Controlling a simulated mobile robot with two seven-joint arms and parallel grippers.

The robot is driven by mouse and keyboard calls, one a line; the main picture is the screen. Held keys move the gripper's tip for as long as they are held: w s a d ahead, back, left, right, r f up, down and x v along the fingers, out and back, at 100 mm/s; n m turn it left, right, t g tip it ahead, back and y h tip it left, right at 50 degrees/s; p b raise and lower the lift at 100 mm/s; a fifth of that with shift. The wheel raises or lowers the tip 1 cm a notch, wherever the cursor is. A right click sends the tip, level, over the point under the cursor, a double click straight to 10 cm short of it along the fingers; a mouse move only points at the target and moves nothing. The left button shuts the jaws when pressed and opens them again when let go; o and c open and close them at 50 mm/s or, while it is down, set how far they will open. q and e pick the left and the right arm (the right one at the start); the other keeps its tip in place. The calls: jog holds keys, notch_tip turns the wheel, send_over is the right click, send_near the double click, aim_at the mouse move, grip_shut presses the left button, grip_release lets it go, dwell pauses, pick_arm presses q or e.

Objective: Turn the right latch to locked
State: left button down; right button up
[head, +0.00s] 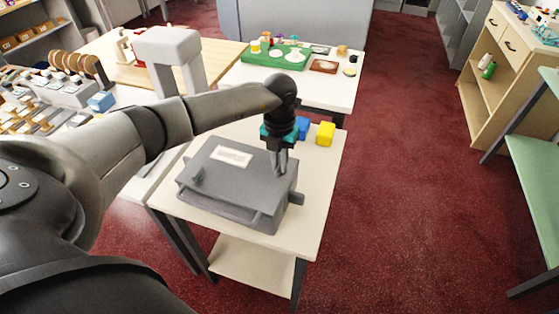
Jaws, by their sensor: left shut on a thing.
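A grey case (222,178) with a white label (232,156) on its lid sits on a small cream table. A small raised grey part, which looks like the left latch (197,173), stands at the lid's left side. My left gripper (279,172) points down at the right side of the lid. It is shut on what appears to be the right latch, which its fingers mostly hide. I cannot tell how far that latch is turned. My right gripper is out of view.
A blue block (302,127) and a yellow block (326,133) stand behind the case on the cream table (322,172). A counter with a green tray (262,57) lies farther back. Red carpet floor (400,190) is open to the right.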

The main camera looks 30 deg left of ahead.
aim_at(279, 167)
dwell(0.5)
pick_arm(q)
jog(key=c, duration=0.9)
grip_release()
jog(key=shift+r, duration=0.15)
notch_tip(279, 167, up, 15)
jog(key=shift+r, duration=0.1)
